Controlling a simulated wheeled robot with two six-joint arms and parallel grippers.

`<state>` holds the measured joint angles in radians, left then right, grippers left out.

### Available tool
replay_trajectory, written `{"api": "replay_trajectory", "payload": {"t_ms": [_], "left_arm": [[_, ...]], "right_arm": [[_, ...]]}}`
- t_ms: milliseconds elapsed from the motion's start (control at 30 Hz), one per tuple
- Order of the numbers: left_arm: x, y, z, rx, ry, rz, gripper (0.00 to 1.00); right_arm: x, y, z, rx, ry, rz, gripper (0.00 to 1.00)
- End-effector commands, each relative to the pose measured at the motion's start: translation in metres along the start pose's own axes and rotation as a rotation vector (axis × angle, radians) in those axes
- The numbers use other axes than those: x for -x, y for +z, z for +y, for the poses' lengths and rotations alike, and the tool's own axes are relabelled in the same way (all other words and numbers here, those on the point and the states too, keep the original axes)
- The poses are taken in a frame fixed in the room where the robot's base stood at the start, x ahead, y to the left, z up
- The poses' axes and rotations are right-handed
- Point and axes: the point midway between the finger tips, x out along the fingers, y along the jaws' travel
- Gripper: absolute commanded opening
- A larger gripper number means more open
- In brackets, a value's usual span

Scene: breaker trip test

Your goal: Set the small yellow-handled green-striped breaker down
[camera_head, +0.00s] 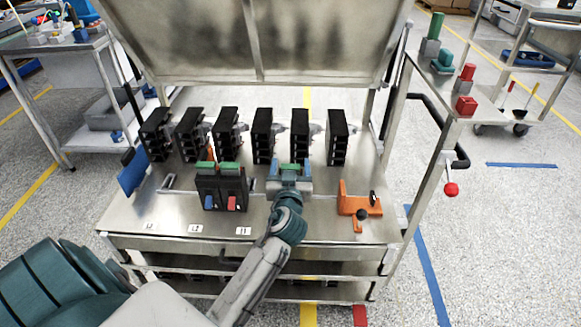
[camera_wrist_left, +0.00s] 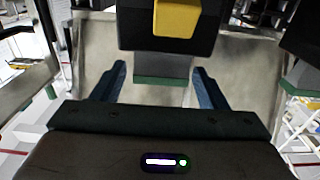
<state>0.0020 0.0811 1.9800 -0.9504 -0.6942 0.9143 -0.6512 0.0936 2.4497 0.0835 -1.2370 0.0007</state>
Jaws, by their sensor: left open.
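The small yellow-handled green-striped breaker shows close up in the left wrist view, with its black body (camera_wrist_left: 165,42), yellow handle and green stripe. In the head view, a black breaker with green at its near end (camera_head: 300,148) is just beyond my left gripper (camera_head: 290,174); its yellow handle is not visible there. In the left wrist view, my left gripper (camera_wrist_left: 159,74) is open, one finger on each side of the breaker's grey and green end, with gaps beside it. Its underside is hidden. My right gripper is not in view.
Several black breakers stand in a row along the back of the metal bench (camera_head: 165,222). Two larger green-topped breakers, with a blue and a red handle (camera_head: 232,202), stand left of the gripper. An orange fixture (camera_head: 358,204) stands to the right. The bench's front strip is mostly clear.

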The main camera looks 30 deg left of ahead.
Motion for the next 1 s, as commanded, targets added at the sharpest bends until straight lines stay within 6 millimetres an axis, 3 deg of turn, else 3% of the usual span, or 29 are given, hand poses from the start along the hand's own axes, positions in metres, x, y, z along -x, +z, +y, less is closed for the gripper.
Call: {"api": "replay_trajectory", "payload": {"t_ms": [167, 600, 867, 1000], "left_arm": [[0.006, 0.000, 0.000, 0.001, 0.001, -0.002, 0.67], [0.095, 0.001, 0.000, 0.003, -0.002, -0.004, 0.67], [0.118, 0.000, -0.001, -0.001, 0.000, -0.003, 0.67], [0.129, 0.017, -0.010, -0.014, 0.011, -0.072, 0.67]], "right_arm": [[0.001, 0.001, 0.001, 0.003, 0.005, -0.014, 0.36], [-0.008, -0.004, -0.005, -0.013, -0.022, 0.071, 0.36], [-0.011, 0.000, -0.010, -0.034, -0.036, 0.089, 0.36], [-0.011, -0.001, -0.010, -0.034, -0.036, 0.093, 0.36]]}}
